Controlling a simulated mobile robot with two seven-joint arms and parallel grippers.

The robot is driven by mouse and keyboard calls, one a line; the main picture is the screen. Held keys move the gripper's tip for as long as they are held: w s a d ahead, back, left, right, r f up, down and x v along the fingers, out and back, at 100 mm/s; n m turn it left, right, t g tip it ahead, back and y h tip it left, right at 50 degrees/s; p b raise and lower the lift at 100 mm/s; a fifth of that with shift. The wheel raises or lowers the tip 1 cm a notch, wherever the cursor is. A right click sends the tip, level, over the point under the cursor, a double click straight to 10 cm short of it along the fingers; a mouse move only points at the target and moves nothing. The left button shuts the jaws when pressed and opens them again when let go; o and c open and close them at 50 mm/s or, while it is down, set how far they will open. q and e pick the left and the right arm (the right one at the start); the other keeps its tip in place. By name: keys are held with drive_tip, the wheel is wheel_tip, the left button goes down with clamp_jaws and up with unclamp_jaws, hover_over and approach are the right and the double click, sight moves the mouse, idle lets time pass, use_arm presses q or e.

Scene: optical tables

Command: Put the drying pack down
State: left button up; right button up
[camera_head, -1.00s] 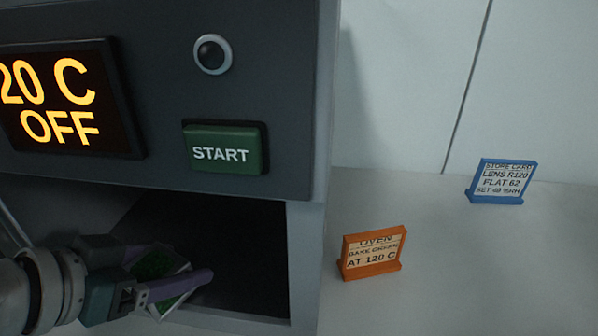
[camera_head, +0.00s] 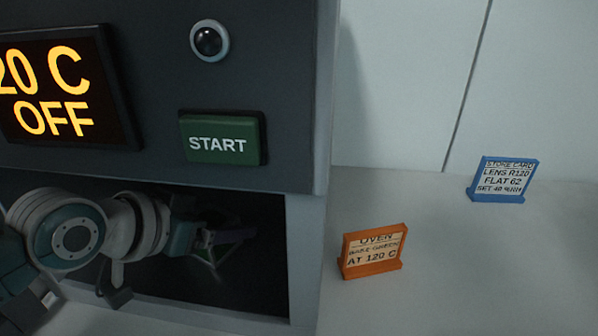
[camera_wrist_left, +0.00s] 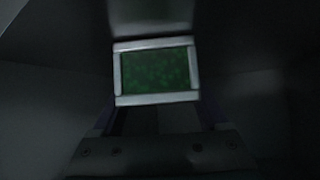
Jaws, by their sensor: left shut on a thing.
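The drying pack (camera_wrist_left: 155,72) has a pale frame around a dark green speckled face. In the left wrist view it sits between the fingers of my left gripper, which is shut on it. In the head view my left gripper (camera_head: 228,240) is inside the dark oven chamber (camera_head: 262,275), and the pack shows there only dimly in shadow. I cannot tell whether the pack touches the chamber floor. My right gripper is not in view.
The oven's display reads 20 C OFF (camera_head: 55,90), beside a green START button (camera_head: 220,138) and a round lamp (camera_head: 209,41). An orange card stand (camera_head: 372,252) and a blue card stand (camera_head: 502,180) stand on the pale table to the right.

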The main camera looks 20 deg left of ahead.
use_arm(q)
drive_tip(key=o, duration=1.4)
drive_tip(key=shift+f, duration=0.1)
drive_tip(key=shift+s+r, duration=0.1)
drive_tip(key=shift+r, duration=0.15)
drive_tip(key=p+v, duration=0.2)
drive_tip(key=v, duration=0.5)
drive_tip(key=shift+s+a, duration=0.1)
drive_tip(key=shift+s, duration=0.05)
